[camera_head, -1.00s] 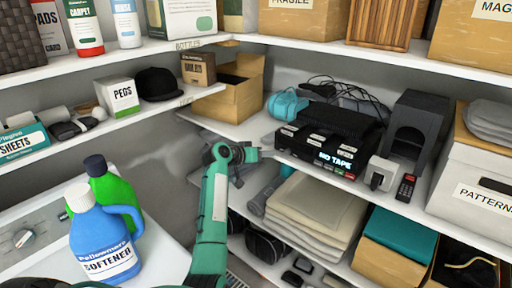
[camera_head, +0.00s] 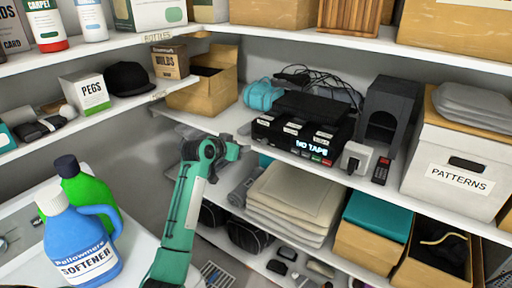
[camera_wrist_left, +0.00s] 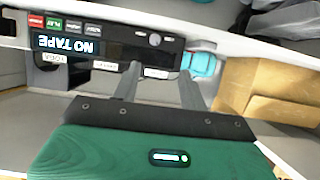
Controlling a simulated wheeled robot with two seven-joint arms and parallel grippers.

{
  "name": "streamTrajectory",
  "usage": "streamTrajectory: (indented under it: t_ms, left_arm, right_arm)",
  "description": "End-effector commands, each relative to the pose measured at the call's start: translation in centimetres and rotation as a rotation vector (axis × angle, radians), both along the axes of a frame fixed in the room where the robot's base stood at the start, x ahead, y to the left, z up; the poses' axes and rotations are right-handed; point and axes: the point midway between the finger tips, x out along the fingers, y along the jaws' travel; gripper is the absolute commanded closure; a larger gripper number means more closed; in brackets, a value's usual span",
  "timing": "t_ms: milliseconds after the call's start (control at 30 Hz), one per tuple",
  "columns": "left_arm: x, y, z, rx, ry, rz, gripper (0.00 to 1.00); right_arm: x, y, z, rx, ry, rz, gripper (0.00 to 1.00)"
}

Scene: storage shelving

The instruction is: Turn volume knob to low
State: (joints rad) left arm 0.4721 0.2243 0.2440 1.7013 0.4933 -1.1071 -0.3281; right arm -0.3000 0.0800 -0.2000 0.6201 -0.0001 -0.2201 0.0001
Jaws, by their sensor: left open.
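The black tape deck (camera_head: 300,138) with a lit "NO TAPE" display sits on the middle shelf. In the left wrist view its front (camera_wrist_left: 105,45) appears upside down, with a round silver knob (camera_wrist_left: 154,40) and a smaller one (camera_wrist_left: 140,34) beside it. I cannot read which is the volume knob or its setting. My left gripper (camera_head: 241,149) is at the shelf's front edge, left of the deck. In the left wrist view its two fingers (camera_wrist_left: 160,70) are apart and empty, pointing toward the deck's knob end, with no visible contact. My right gripper is not in view.
A turquoise item (camera_head: 262,94) and an open cardboard box (camera_head: 206,92) lie left of the deck. A white plug-like box (camera_head: 357,157) and a red-and-black remote (camera_head: 381,170) sit right of it. Folded cloths (camera_head: 295,198) fill the shelf below. A softener bottle (camera_head: 78,240) stands front left.

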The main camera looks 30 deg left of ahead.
Motion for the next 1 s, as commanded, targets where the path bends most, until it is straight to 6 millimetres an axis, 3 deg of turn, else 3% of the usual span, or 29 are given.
streamTrajectory:
  t_ms: [133,367,1000]
  left_arm:
    - [-0.3,-1.5,-0.2,0.156,-0.028,-0.008,0.57]
    - [0.6,-2.1,-0.2,0.199,-0.038,-0.012,0.57]
    - [9.2,-2.5,-3.7,0.196,-0.036,-0.011,0.57]
  right_arm:
    - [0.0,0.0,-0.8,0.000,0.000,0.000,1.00]
    - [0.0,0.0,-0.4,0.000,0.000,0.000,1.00]
    - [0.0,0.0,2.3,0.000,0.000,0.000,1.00]
